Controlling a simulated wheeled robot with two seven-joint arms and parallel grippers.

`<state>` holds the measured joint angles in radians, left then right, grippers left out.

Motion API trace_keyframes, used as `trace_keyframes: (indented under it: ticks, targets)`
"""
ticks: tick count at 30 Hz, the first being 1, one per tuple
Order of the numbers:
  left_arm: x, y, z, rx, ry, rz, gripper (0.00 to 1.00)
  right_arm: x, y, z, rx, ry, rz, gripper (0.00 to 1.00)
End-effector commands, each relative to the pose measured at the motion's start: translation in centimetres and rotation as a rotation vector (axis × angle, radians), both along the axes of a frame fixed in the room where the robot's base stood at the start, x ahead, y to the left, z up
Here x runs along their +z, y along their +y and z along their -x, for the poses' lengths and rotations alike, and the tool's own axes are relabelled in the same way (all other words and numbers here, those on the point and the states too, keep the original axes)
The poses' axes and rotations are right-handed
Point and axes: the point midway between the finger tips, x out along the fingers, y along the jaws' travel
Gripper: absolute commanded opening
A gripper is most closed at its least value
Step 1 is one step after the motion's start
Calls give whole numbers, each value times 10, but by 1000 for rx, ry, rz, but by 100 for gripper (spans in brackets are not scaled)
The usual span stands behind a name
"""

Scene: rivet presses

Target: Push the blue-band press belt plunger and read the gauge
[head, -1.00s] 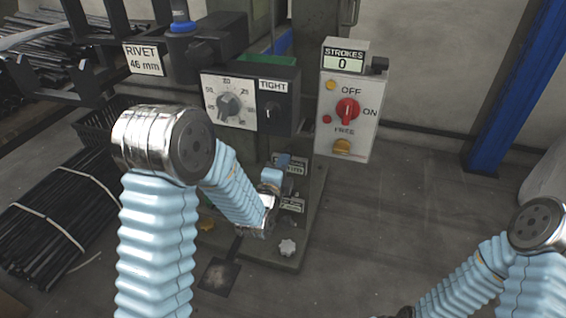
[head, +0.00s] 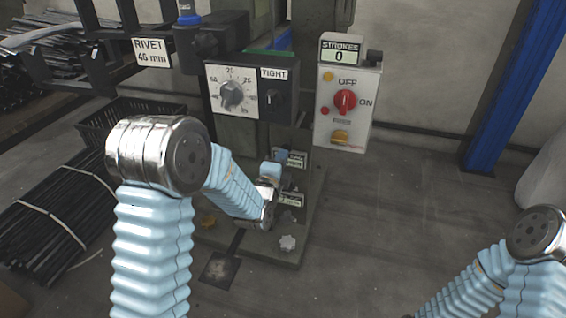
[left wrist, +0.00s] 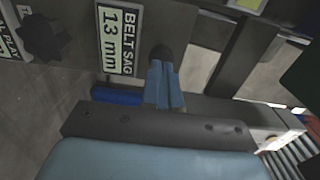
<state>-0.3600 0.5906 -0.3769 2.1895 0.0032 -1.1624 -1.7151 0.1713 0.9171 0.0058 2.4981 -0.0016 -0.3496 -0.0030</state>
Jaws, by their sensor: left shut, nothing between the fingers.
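The left gripper (left wrist: 164,86) is shut and empty, its light-blue fingertips against the dark rounded plunger (left wrist: 160,54) in the left wrist view. The tips overlap the plunger's lower end; how far it is pressed cannot be told. Beside it, the belt gauge (left wrist: 116,42) reads "BELT SAG 13 mm". In the head view the left gripper (head: 283,157) is low on the press, beside the small gauge plate (head: 296,160), which is too small to read there. A blue band (head: 188,18) shows on the press at the top. My right gripper is out of view.
A black knob (left wrist: 46,38) is left of the gauge. Above are a dial panel (head: 231,92) marked TIGHT and a white control box (head: 346,105) with a red switch and STROKES 0. Black rods (head: 65,215) lie at left.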

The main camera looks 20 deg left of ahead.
Motion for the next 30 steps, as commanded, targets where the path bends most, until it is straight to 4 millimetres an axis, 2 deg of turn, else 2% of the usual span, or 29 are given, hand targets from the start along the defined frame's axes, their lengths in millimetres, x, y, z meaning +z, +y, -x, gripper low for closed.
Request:
trace_keyframes:
  ticks: [2,19,24,30]
  targets:
    - [-1,2,0,0,0,0,0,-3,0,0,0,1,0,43]
    - [0,5,86,-1,2,1,0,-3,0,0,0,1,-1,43]
    - [0,5,98,-1,2,0,0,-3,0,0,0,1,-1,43]
    - [0,5,99,-1,2,0,0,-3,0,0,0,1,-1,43]
